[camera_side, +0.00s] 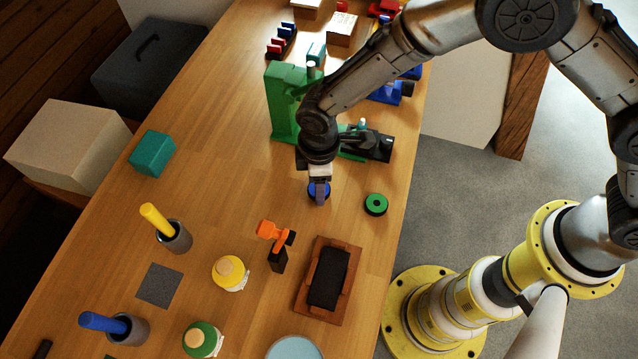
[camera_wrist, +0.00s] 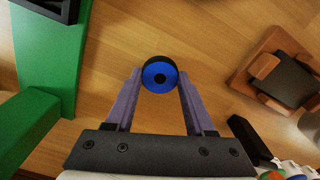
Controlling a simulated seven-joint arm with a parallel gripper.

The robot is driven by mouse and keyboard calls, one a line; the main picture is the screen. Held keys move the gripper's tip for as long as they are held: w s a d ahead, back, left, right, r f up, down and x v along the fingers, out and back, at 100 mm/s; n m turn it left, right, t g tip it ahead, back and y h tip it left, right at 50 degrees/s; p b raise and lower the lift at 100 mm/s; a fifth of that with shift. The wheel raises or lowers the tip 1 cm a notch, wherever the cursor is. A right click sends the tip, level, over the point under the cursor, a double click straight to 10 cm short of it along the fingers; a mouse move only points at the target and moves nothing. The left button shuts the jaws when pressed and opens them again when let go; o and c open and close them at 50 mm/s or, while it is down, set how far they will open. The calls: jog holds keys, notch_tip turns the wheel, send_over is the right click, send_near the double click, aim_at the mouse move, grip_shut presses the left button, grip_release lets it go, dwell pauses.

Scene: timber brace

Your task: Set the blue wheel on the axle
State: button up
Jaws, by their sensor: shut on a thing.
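The blue wheel (camera_wrist: 158,76), a blue disc with a black rim and a dark centre hole, sits between the two fingertips of my gripper (camera_wrist: 158,80) in the wrist view. The fingers touch it on both sides, so my gripper is shut on it. In the side view my gripper (camera_side: 318,195) points down over the table, with part of the blue wheel (camera_side: 313,189) showing beside the fingers. I cannot tell whether the wheel touches the table. I cannot clearly pick out the axle; my arm hides part of the green machine.
The green machine (camera_side: 284,108) stands just behind my gripper. A green wheel (camera_side: 376,204) lies to the right. An orange-and-black tool (camera_side: 274,234) and a wooden tray (camera_side: 314,308) are nearer the front. Open table lies left of my gripper.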

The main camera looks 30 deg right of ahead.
jog(key=shift+r, duration=0.4)
notch_tip(320, 180, up, 2)
jog(key=shift+s+d+r, duration=0.1)
jog(key=shift+r, duration=0.15)
jog(key=s+d+r, duration=0.9)
jog(key=s+r, duration=0.1)
notch_tip(320, 180, up, 7)
jog(key=w+d, duration=0.4)
jog(key=w, duration=1.2)
jog(key=shift+w+d+f, duration=0.1)
jog(key=shift+w+f, duration=0.05)
jog(key=shift+f, duration=1.95)
jog(key=shift+w+d+f, duration=0.1)
jog(key=shift+f, duration=1.95)
jog(key=shift+w+d+f, duration=0.1)
jog(key=shift+w+f, duration=0.05)
jog(key=shift+f, duration=1.95)
